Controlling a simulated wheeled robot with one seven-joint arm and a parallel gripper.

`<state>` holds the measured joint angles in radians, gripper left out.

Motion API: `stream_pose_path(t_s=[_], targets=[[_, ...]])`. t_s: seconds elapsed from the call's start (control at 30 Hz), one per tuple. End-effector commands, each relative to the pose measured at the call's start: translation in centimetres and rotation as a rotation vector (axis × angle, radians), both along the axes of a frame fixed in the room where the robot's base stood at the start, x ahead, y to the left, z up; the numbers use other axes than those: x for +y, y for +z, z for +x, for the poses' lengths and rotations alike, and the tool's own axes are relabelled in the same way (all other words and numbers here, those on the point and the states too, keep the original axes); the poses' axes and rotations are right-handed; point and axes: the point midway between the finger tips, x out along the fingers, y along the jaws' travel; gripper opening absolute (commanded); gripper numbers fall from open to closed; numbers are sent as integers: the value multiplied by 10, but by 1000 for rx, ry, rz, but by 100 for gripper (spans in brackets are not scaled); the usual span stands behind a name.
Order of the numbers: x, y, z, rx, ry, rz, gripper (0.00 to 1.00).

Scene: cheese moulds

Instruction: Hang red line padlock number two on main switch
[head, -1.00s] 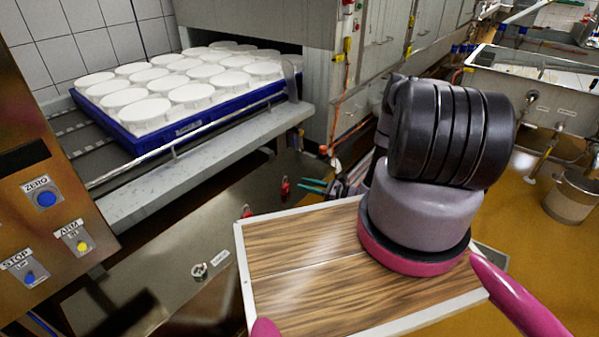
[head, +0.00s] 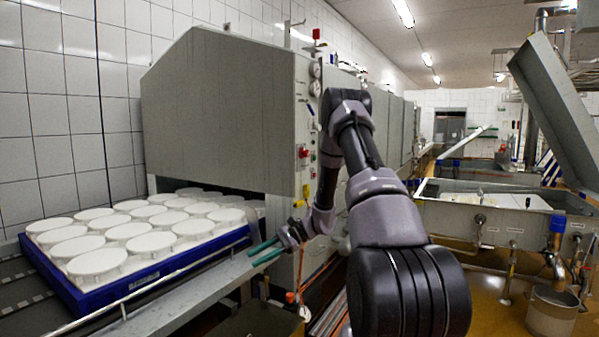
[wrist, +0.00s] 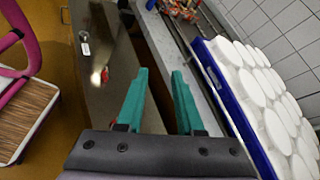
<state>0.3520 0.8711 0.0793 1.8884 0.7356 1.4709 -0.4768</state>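No padlock can be made out in the head view. A red knob (head: 304,152) on the machine's narrow front face looks like the main switch. It is above and right of my gripper, and small.
A blue tray (head: 178,262) of white round moulds lies on the conveyor at left, close to my gripper. The grey machine housing (head: 225,110) rises behind it. In the wrist view, a small labelled item (wrist: 84,43) lies on the steel surface, and red clutter (wrist: 180,9) shows at the top.

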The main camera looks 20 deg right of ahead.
Motion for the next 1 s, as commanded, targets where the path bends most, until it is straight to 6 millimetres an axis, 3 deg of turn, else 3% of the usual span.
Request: stream_pose_path(t_s=[0.03, 0.2, 0.5, 0.8, 1.0], targets=[[4, 27, -6, -37, 41, -52, 36], [13, 97, -38, -146, 159, -232, 36], [18, 199, -111, -371, 298, -554, 36], [9, 271, -194, -638, 349, -860, 36], [-3, 301, -244, -826, 333, -1035, 36]])
